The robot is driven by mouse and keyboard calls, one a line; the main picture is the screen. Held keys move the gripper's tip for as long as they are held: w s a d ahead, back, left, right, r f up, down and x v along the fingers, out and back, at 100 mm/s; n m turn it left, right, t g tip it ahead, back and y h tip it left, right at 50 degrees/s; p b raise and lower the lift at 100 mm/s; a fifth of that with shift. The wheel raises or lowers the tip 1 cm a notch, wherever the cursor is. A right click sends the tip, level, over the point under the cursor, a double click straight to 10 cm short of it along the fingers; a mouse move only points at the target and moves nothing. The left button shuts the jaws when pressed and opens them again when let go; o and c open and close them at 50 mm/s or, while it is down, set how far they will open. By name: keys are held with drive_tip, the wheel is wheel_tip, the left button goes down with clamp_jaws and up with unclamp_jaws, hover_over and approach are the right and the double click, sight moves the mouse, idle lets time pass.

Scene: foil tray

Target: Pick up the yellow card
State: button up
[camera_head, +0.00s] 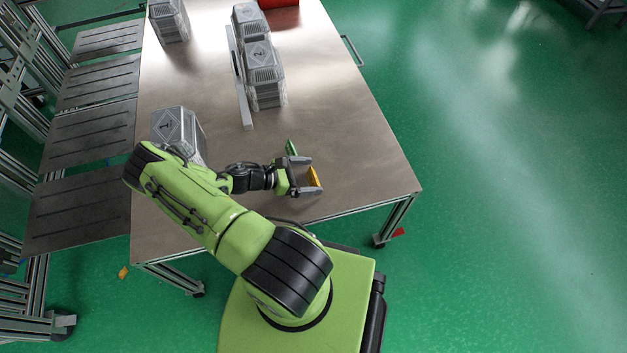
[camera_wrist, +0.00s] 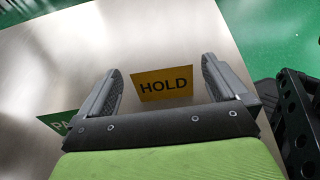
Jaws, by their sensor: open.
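The yellow card (camera_wrist: 163,84) reads "HOLD" in the wrist view. It shows between my two open fingers, nearer their tips, and I cannot tell whether it touches either one. In the head view the yellow card (camera_head: 314,177) stands tilted near the table's front right part, by the fingers of my gripper (camera_head: 308,174). My gripper also shows in the wrist view (camera_wrist: 158,75), with its jaws apart and nothing clamped. A green card (camera_wrist: 62,121), partly hidden by my gripper, shows its first letters at the left; it also shows in the head view (camera_head: 291,147).
The metal table (camera_head: 340,120) has clear room to the right. A grey box (camera_head: 174,128) stands behind my arm. Several grey boxes (camera_head: 262,70) stand farther back beside a long pale strip (camera_head: 238,80). A red object (camera_head: 279,3) is at the far edge.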

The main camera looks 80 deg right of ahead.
sight(313, 176)
drive_tip(key=b+x, duration=0.1)
drive_tip(key=x, duration=0.3)
drive_tip(key=shift+f, duration=0.1)
drive_tip(key=c, duration=1)
drive_tip(key=shift+o, duration=0.2)
